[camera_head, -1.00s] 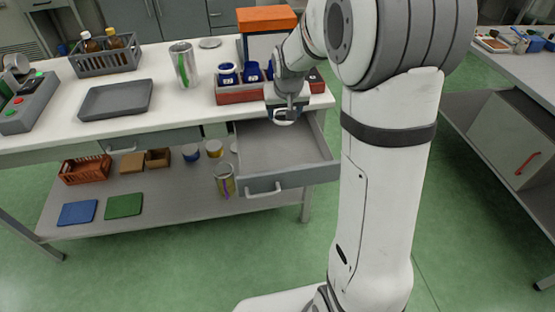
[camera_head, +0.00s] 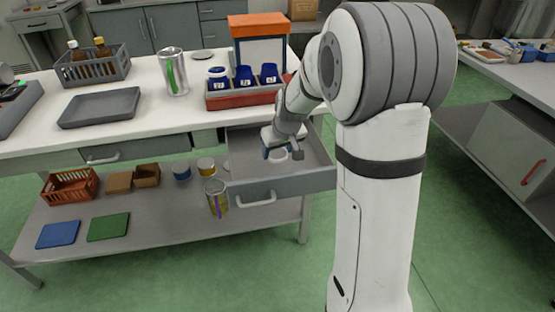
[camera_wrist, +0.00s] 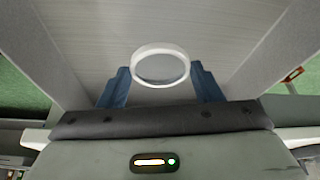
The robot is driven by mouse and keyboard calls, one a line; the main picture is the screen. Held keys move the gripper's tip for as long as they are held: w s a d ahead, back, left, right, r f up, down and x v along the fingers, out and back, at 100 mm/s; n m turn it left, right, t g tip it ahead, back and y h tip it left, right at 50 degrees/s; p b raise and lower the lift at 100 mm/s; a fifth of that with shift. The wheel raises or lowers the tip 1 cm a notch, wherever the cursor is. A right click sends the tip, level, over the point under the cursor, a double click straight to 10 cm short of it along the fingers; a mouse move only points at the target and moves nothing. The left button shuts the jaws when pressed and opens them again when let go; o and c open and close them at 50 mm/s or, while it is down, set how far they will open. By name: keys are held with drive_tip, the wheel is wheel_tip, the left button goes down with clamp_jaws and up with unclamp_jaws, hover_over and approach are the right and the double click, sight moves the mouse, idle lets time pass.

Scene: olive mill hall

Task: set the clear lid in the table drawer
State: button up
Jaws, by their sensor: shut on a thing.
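The table drawer (camera_head: 300,187) is pulled open under the worktop, with a grey front and a pale handle. My gripper (camera_head: 282,151) reaches down into the open drawer. It is shut on the clear lid (camera_head: 278,155), a round piece with a white rim. In the wrist view the lid (camera_wrist: 161,66) shows between the two blue fingers (camera_wrist: 160,88), over the grey drawer floor (camera_wrist: 150,22). The drawer's side walls show on both sides. I cannot tell whether the lid touches the floor. No other thing shows in the visible part of the drawer.
On the worktop above stand a red bin with blue cups (camera_head: 243,94), a metal canister (camera_head: 174,72), a grey tray (camera_head: 100,107) and a bottle crate (camera_head: 92,68). Green floor is clear in front.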

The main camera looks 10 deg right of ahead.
sight(279, 156)
drive_tip(key=shift+f, duration=1.7)
drive_tip(key=shift+b, duration=0.3)
drive_tip(key=shift+f, duration=0.2)
drive_tip(key=o, duration=0.9)
drive_tip(key=shift+r, duration=0.1)
drive_tip(key=shift+o, duration=0.2)
drive_tip(key=p+v, duration=0.1)
drive_tip(key=v, duration=1.1)
drive_tip(key=shift+p, duration=0.4)
drive_tip(key=shift+r, duration=0.15)
